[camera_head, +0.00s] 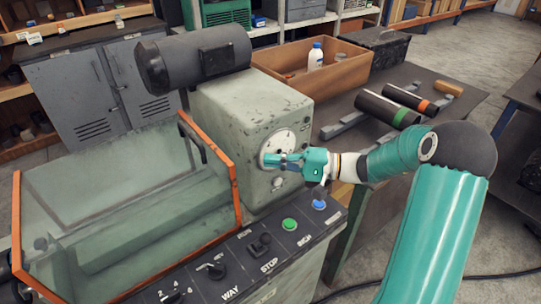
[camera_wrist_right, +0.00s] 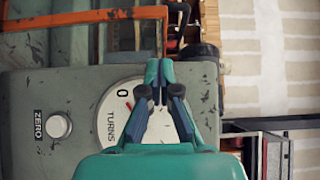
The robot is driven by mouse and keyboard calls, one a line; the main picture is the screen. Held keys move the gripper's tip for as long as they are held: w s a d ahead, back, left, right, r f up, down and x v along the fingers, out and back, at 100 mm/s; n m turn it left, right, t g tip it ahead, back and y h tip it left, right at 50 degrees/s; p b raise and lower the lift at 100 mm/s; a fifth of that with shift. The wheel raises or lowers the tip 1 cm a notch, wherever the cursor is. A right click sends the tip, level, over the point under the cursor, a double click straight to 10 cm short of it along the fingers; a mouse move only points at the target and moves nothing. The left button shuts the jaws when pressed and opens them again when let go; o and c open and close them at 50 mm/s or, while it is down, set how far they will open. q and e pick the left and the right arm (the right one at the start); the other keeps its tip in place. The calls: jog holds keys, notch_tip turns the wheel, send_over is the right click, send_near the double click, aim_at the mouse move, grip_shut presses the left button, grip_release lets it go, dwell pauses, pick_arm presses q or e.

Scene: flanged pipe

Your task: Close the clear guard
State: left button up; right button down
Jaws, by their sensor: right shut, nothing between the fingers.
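The clear guard (camera_head: 130,215) has see-through panels in an orange frame and sits over the machine bed at the left in the head view. A dark handle shows on its orange edge nearest the headstock. Whether it is fully shut I cannot tell. Part of an orange edge (camera_wrist_right: 85,18) shows at the top of the right wrist view. My right gripper (camera_head: 283,160) is shut and empty, in front of the white dial on the headstock, to the right of the guard. My left gripper is not in view.
The grey-green headstock (camera_head: 240,105) carries the TURNS dial (camera_wrist_right: 112,110) and a ZERO knob (camera_wrist_right: 59,125). A dark motor (camera_head: 195,55) sits above. The control panel (camera_head: 255,250) with buttons and knobs runs along the front. A wooden box (camera_head: 345,75) stands on the bench behind.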

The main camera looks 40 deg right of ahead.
aim_at(225, 157)
jog(key=p+x, duration=0.2)
jog(key=x, duration=0.6)
jog(key=shift+w+a, duration=0.1)
jog(key=shift+a, duration=0.1)
jog(key=shift+d, duration=0.15)
